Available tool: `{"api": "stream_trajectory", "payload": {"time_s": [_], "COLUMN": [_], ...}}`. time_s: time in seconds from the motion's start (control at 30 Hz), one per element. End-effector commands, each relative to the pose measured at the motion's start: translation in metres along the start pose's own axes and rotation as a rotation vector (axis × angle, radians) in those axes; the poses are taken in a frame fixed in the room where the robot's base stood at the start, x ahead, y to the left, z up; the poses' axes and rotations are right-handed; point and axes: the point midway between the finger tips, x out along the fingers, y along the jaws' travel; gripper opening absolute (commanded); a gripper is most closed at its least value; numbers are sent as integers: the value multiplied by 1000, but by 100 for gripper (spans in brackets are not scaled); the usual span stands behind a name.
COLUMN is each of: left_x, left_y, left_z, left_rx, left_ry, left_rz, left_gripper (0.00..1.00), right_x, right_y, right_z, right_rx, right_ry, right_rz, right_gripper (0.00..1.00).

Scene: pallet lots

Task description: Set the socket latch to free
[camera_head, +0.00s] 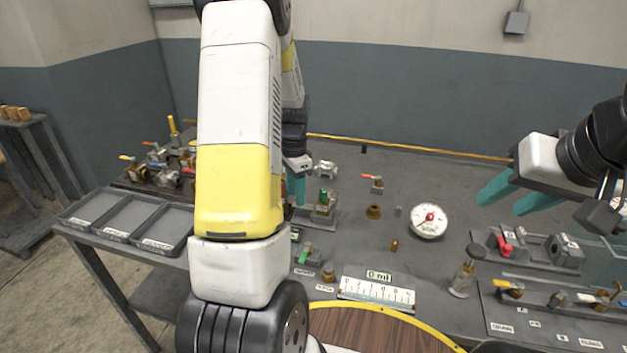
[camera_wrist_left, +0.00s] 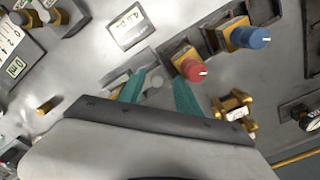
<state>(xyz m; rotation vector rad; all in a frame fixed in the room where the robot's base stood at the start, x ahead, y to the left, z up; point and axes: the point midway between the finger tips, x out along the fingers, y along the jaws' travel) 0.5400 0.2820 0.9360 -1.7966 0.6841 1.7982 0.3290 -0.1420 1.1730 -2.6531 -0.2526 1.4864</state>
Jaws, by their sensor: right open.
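My left gripper (camera_head: 297,192) reaches down to the bench beyond my arm, which hides part of it. In the left wrist view its teal fingers (camera_wrist_left: 158,79) stand apart, with a small pale round part on the panel showing between them; I see no grip on anything. A small fitting with a green part (camera_head: 324,196) stands just right of it. A green lever (camera_head: 304,256) sits nearer on the bench. I cannot tell which fitting is the socket latch; the labels are too small to read. My right gripper (camera_head: 498,207) is open and empty above the bench's right side.
In the left wrist view a red knob (camera_wrist_left: 193,70) and a blue knob (camera_wrist_left: 255,37) are close to the fingers, with a brass fitting (camera_wrist_left: 235,113) at right. Trays (camera_head: 128,218) lie at left.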

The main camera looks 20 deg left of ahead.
Motion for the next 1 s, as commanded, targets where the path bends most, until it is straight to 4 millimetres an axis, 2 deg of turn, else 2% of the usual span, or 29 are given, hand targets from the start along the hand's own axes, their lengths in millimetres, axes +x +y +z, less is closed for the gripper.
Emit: {"api": "stream_trajectory", "payload": {"time_s": [0.33,0.5,1.0], "left_x": [-53,-72,-77], "left_y": [-1,-1,0], "left_z": [-1,-1,0], "left_rx": [0,1,0], "left_ry": [5,3,2], "left_rz": [-5,-4,-2], "left_gripper": [41,41,41], "right_x": [0,0,0], "right_y": [0,0,0], "right_z": [0,0,0], "right_rx": [0,0,0], "right_ry": [0,0,0], "right_rz": [0,0,0], "right_gripper": [43,43,43]}}
